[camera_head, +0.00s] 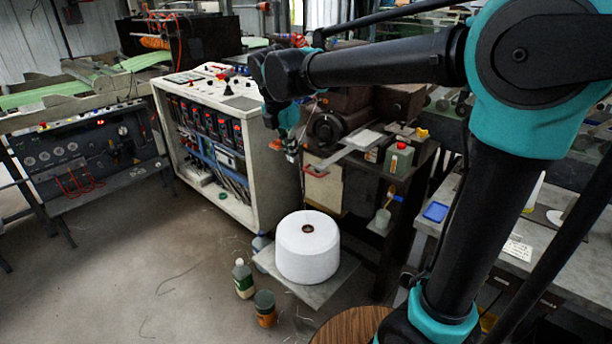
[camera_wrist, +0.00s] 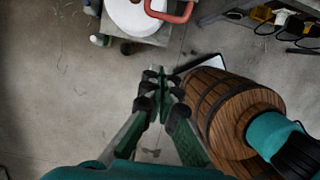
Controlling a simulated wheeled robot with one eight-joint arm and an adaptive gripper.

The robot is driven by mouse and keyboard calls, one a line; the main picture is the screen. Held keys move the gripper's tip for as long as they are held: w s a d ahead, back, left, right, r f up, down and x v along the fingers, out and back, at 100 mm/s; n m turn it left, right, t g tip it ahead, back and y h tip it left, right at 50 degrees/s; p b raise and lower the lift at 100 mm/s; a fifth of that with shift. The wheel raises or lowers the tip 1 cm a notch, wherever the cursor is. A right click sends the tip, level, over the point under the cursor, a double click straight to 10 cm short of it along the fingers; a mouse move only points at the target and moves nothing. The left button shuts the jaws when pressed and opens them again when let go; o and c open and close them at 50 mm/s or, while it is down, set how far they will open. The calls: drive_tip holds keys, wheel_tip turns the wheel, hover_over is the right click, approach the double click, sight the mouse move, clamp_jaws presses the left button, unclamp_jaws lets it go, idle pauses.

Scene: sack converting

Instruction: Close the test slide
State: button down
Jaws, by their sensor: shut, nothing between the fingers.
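The test slide looks to be the light grey flat bar (camera_head: 342,153) sticking out of the dark machine bench toward the front left. An orange-red handle (camera_head: 317,170) sits at its outer end. The handle also shows at the top edge of the wrist view as a red loop (camera_wrist: 172,17), in front of the white roll. My gripper (camera_head: 291,155) is just left of the handle and slightly higher in the head view. In the wrist view its fingers (camera_wrist: 161,78) are together and empty, apart from the handle. The inner end of the slide is partly hidden.
A white roll (camera_head: 307,251) stands on a low grey plate (camera_head: 322,291) below the handle. Bottles (camera_head: 243,279) and a jar (camera_head: 265,309) stand on the floor. A control cabinet (camera_head: 251,170) is on the left. A wooden barrel (camera_wrist: 205,105) stands near me. Floor at left is clear.

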sight(306, 171)
drive_tip(key=shift+w+d+f, duration=0.65)
drive_tip(key=shift+w+f, duration=0.2)
drive_tip(key=shift+f, duration=0.65)
drive_tip(key=shift+w+d+f, duration=0.6)
drive_tip(key=shift+w+f, duration=0.25)
drive_tip(key=shift+f, duration=0.65)
drive_tip(key=shift+w+d+f, duration=0.65)
drive_tip(key=shift+w+f, duration=0.2)
drive_tip(key=shift+f, duration=0.65)
drive_tip(key=w+d, duration=0.6)
drive_tip(key=w, duration=0.2)
drive_tip(key=w+d, duration=0.6)
drive_tip(key=w, duration=0.1)
drive_tip(key=w+d, duration=0.6)
drive_tip(key=w, duration=0.2)
drive_tip(key=shift+w+d, duration=0.2)
drive_tip(key=shift+w, duration=0.1)
drive_tip(key=shift+d, duration=0.1)
